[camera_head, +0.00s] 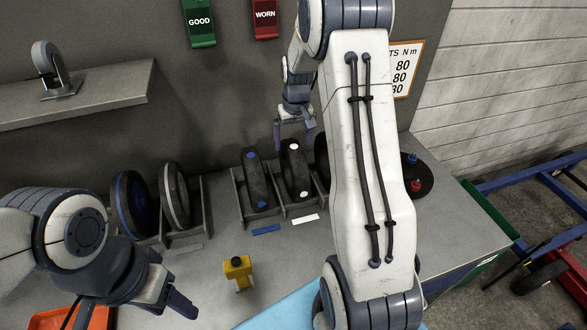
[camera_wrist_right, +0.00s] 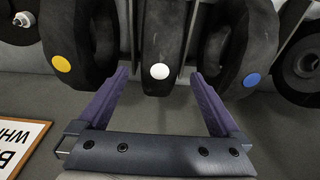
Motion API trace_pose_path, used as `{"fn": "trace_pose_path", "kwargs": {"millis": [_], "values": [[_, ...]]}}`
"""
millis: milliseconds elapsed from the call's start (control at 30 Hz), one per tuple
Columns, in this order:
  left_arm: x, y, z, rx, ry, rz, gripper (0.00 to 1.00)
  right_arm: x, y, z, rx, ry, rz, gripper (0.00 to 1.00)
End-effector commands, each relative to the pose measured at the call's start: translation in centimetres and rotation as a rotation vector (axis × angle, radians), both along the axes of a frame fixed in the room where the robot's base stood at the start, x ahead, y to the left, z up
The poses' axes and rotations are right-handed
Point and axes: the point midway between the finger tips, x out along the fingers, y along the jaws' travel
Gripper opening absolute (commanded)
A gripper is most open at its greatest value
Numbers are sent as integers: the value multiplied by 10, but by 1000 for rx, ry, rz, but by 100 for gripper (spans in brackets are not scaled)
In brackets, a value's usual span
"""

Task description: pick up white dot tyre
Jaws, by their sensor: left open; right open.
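The white dot tyre (camera_head: 291,172) stands upright in a rack between two other tyres, with white dots on its tread. In the right wrist view the tyre (camera_wrist_right: 161,35) is centred between my fingers, its white dot facing the gripper. My right gripper (camera_head: 295,146) is open above and behind the tyre in the head view. Its purple fingers (camera_wrist_right: 159,78) lie to either side of the tyre in the wrist view; I see no clear contact. My left gripper (camera_head: 178,298) is open and empty over the front left of the bench.
The blue dot tyre (camera_head: 256,182) stands left of it; the yellow dot tyre (camera_wrist_right: 78,35) is on the other side, mostly hidden by my right arm in the head view. Two wheels (camera_head: 131,204) stand further left.

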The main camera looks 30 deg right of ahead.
Motion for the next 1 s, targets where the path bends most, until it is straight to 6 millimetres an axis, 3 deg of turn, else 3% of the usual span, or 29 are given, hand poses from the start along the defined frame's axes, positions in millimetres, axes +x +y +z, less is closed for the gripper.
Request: {"fn": "trace_pose_path", "kwargs": {"millis": [233,500,800,1000], "values": [[0,0,11,0,0,0,55,1,0,-19,2,5,1,100],[0,0,26,0,0,1,55,4,-2,-57,2,3,1,100],[0,0,26,0,0,1,55,5,-2,-63,0,-1,1,100],[0,0,26,0,0,1,55,5,-2,-63,0,0,1,24]]}}
